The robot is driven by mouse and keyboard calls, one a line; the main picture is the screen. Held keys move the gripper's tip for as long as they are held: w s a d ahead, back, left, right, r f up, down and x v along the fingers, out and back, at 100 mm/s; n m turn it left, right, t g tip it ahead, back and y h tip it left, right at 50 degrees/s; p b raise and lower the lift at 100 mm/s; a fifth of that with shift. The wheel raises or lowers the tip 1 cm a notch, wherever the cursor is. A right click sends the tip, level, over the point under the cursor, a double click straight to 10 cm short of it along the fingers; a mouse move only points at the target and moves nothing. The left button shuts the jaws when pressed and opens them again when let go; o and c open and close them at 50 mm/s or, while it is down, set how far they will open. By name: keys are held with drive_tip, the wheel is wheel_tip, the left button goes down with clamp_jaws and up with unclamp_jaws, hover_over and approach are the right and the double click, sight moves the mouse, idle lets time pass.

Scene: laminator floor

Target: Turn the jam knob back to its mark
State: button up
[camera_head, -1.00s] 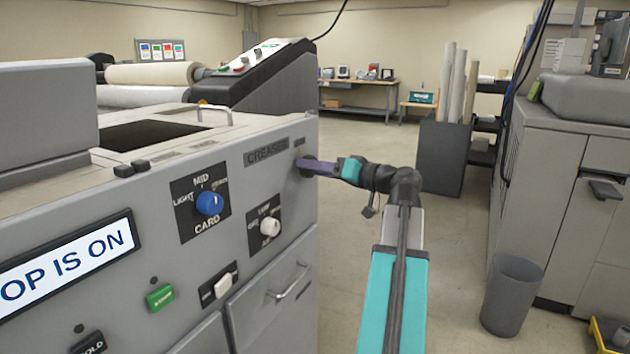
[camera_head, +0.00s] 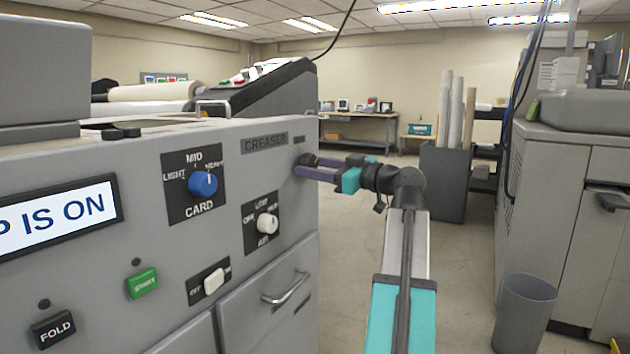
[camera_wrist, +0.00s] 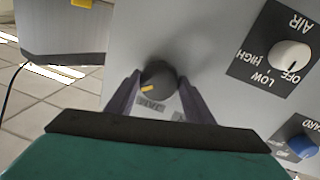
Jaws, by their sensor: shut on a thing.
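The jam knob (camera_wrist: 160,78) is a dark round knob on the grey panel of the creaser machine. In the wrist view it has a short yellow pointer at its lower left and a small label beside it, too blurred to read surely. My gripper (camera_wrist: 158,88) has one purple finger on each side of the knob and is shut on it. In the head view my gripper (camera_head: 303,166) meets the panel at its right end, near the CREASER lettering. There the fingers hide most of the knob. No mark for the pointer can be made out.
The blue CARD knob (camera_head: 203,184), white AIR knob (camera_head: 267,224), white switch (camera_head: 214,281), green START button (camera_head: 142,284) and a drawer handle (camera_head: 286,289) are on the same panel. A grey bin (camera_head: 525,312) stands at right. Open floor lies between the machines.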

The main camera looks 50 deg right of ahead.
drive_tip(key=n+b, duration=0.5)
drive_tip(key=b, duration=0.1)
drive_tip(key=n+y+b, duration=0.1)
drive_tip(key=n+b, duration=0.5)
drive_tip(key=shift+w+d+f+t, duration=0.1)
drive_tip(key=shift+d+t, duration=0.05)
drive_tip(key=shift+t, duration=0.15)
idle(0.3)
drive_tip(key=o, duration=1)
drive_tip(key=p+v, duration=0.4)
drive_tip(key=v, duration=1)
